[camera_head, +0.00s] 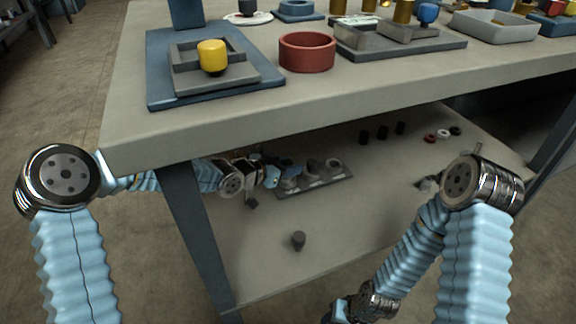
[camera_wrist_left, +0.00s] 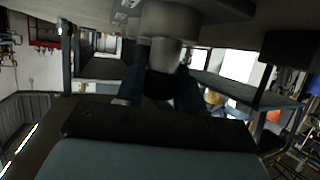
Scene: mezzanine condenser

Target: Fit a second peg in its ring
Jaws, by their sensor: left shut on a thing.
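My left gripper (camera_head: 283,178) reaches under the table top, at the left end of a grey rack (camera_head: 342,180) on the lower shelf. In the left wrist view its two dark fingers (camera_wrist_left: 163,85) are shut on a pale grey peg (camera_wrist_left: 166,52). In the head view the held peg is hard to make out among the fingers. Round grey pieces (camera_head: 333,165) stand on the rack; I cannot tell rings from pegs there.
Several small dark cylinders (camera_head: 382,132) and red, white and dark rings (camera_head: 430,138) lie further back. The table top (camera_head: 130,130) overhangs my left arm, beside a blue leg (camera_head: 192,225). Trays and a red ring (camera_head: 307,66) are on top.

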